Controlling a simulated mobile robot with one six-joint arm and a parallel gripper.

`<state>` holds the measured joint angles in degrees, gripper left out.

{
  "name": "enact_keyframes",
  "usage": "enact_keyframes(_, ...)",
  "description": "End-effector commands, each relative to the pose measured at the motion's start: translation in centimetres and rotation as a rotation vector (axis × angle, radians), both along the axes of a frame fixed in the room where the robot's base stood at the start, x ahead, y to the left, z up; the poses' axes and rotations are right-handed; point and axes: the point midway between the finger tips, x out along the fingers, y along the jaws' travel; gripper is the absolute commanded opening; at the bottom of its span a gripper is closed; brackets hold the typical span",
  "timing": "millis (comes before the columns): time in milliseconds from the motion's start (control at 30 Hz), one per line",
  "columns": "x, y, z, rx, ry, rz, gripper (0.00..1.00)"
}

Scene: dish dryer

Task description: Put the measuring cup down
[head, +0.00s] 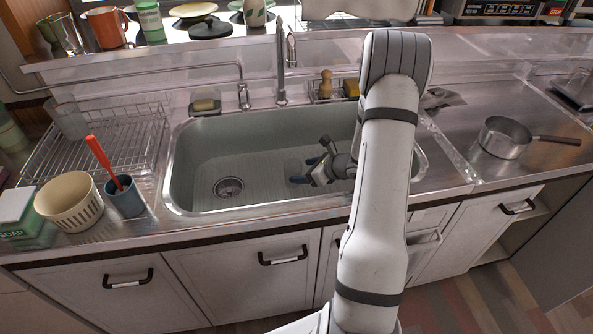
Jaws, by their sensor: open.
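My gripper (305,171) is open, low inside the sink basin (205,160), right of the drain. Its blue-tipped fingers point left. Nothing clearly shows between the fingers. A faint pale shape lies just left of the fingertips, and I cannot tell if it is a clear cup or a reflection. I cannot pick out a measuring cup for certain. A clear cup (68,119) leans at the back left of the wire dish rack (105,150). My arm hides the right part of the basin.
A cream bowl (70,203), a blue-grey cup (124,198) with a red-handled utensil and a soap box (22,215) stand left of the sink. A saucepan (505,137) stands on the right counter. The faucet (281,75) rises behind the basin. The basin's left half looks clear.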

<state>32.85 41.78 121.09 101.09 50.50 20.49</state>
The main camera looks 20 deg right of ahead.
Motion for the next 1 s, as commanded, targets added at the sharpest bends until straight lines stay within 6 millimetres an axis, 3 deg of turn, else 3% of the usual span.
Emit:
enact_keyframes(200,-3.0,-2.1,2.6,-0.001,0.0,-0.003,0.74)
enact_keyframes(400,-4.4,-2.9,3.6,0.0,0.0,0.0,0.74)
enact_keyframes(1000,-4.6,-2.8,3.9,-0.005,-0.002,0.01,0.74)
